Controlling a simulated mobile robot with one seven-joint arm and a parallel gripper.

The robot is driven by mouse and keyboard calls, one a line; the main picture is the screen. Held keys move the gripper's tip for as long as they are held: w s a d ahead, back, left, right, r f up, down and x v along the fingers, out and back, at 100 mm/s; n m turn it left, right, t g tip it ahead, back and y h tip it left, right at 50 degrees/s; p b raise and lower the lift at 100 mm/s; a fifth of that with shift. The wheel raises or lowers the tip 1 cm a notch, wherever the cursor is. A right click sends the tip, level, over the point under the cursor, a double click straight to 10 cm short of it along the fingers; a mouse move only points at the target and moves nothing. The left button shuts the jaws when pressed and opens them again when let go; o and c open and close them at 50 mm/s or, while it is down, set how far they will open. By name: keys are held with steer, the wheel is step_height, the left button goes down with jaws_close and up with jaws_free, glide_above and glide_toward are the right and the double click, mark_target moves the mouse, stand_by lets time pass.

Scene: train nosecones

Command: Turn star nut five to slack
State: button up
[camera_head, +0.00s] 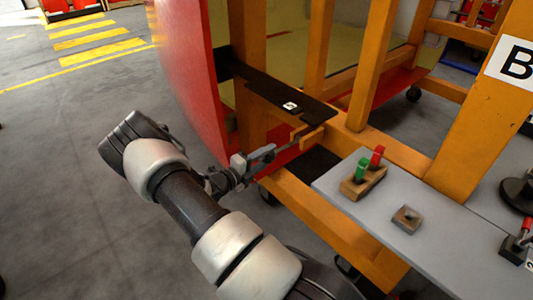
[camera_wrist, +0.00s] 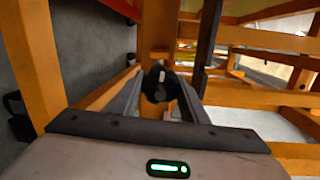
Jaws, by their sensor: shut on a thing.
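The star nut (camera_wrist: 157,82) is a small black knob in the middle of the wrist view, in front of an orange post. My gripper (camera_wrist: 158,92) has one grey finger on each side of it and is shut on it. In the head view my gripper (camera_head: 292,146) reaches to the orange bracket (camera_head: 308,132) under a black plate (camera_head: 282,96). The nut is hidden there. A small white label (camera_head: 290,105) lies on the plate; its mark is too small to read surely. The nut's turn angle cannot be told.
A red panel (camera_head: 186,70) stands close left of my gripper. Orange frame beams (camera_head: 370,65) rise behind it. A grey shelf (camera_head: 340,197) at right carries a wooden block (camera_head: 364,181) with green and red pegs and a small wooden square (camera_head: 406,219). Floor at left is clear.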

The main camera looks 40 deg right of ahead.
steer(key=shift+n, duration=0.5)
steer(key=o, duration=1)
steer(key=shift+o, duration=0.2)
steer(key=s+a+r, duration=0.1)
steer(key=s+a, duration=0.2)
steer(key=a, duration=1.4)
steer(key=shift+r, duration=0.3)
